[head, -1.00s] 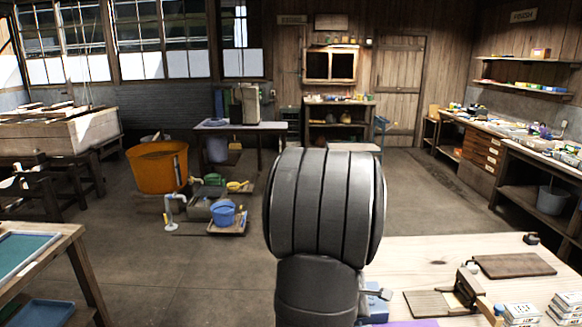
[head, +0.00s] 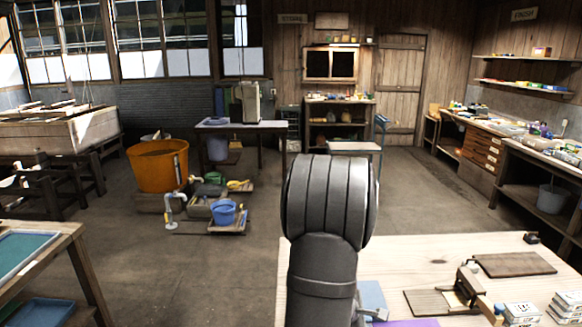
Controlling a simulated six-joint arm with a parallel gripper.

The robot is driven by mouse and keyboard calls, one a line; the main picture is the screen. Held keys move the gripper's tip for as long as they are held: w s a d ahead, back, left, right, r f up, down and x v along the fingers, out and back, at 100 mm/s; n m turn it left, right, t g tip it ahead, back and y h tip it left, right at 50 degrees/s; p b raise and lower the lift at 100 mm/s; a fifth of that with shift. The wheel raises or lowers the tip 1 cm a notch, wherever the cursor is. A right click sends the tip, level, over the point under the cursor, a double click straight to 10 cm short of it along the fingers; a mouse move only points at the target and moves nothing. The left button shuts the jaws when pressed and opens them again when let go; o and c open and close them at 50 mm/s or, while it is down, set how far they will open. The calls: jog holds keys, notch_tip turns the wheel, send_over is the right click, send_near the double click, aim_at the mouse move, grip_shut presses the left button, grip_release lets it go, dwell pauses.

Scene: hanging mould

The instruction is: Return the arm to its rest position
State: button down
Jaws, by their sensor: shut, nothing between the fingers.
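My own dark grey arm stands in the middle of the head view, in front of the left end of the pale wooden table (head: 440,260). Its ribbed round joint is at the top, and a thick link runs down out of the picture. My gripper is not in the head view, so its fingers and what is around them are hidden. No object shows held by the visible part of the arm.
The table carries a dark wooden board (head: 514,264), a wooden hinged device (head: 468,288), white boxes (head: 521,314) and a purple sheet (head: 408,322). The floor between is open.

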notch_tip(320, 180, up, 3)
jog(key=shift+f, duration=0.1)
notch_tip(320, 180, down, 3)
notch_tip(320, 180, up, 7)
jog(key=s+d+r+m, duration=0.2)
jog(key=s+r+m, duration=0.7)
jog(key=s+m, duration=0.15)
jog(key=s+a+r+m+y, duration=0.2)
jog(key=s+a+r+m, duration=0.2)
jog(key=s+m, duration=0.45)
jog(key=s+a+f+m+y, duration=0.2)
jog(key=s+a+f, duration=0.4)
jog(key=s+a, duration=0.4)
jog(key=shift+s+a+f+y, duration=0.15)
jog(key=shift+s+a+y, duration=0.2)
jog(key=shift+s+y, duration=0.3)
jog(key=shift+w, duration=0.1)
dwell(1.1)
